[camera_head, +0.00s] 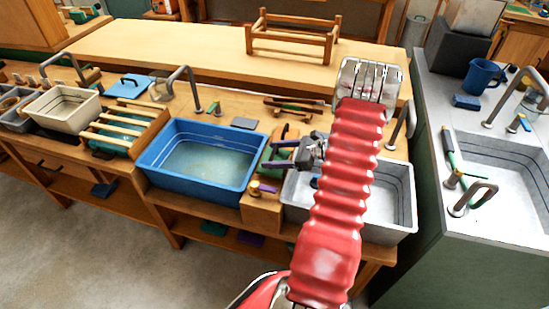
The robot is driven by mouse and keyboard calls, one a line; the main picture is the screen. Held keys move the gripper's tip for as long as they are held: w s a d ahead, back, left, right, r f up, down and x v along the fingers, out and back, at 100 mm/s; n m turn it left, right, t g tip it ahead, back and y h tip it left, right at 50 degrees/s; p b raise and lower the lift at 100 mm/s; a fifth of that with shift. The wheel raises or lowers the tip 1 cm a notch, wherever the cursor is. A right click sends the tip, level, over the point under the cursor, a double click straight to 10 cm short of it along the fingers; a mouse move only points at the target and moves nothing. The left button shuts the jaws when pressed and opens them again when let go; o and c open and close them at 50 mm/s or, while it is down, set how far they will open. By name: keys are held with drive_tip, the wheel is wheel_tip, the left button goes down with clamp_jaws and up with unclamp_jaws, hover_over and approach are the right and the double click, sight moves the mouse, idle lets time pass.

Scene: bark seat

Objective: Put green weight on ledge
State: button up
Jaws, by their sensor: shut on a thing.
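My gripper (274,154) reaches left from the end of my red ribbed arm, above the divider between the blue basin and the grey basin. Its dark fingers are shut on a green thing (267,157), which looks like the green weight; the fingers partly hide it, and its full shape is unclear. A long raised light-wood ledge (180,48) runs along the back of the bench, behind and above the gripper. Its right end is partly hidden by my arm.
The blue basin (160,170) is left of the gripper and the grey basin (403,228) is below and right. A wooden rack (290,40) stands on the ledge; the ledge left of it is clear. Curved taps (183,73) rise along the bench.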

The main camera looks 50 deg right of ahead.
drive_tip(key=shift+f, duration=0.8)
drive_tip(key=o, duration=1.7)
drive_tip(key=shift+f, duration=0.15)
drive_tip(key=shift+c, duration=0.2)
drive_tip(key=shift+s+d+r, duration=0.15)
drive_tip(key=shift+s+r, duration=0.05)
drive_tip(key=shift+s, duration=0.05)
drive_tip(key=v, duration=1.1)
drive_tip(key=shift+s, duration=0.2)
drive_tip(key=shift+d+r, duration=0.1)
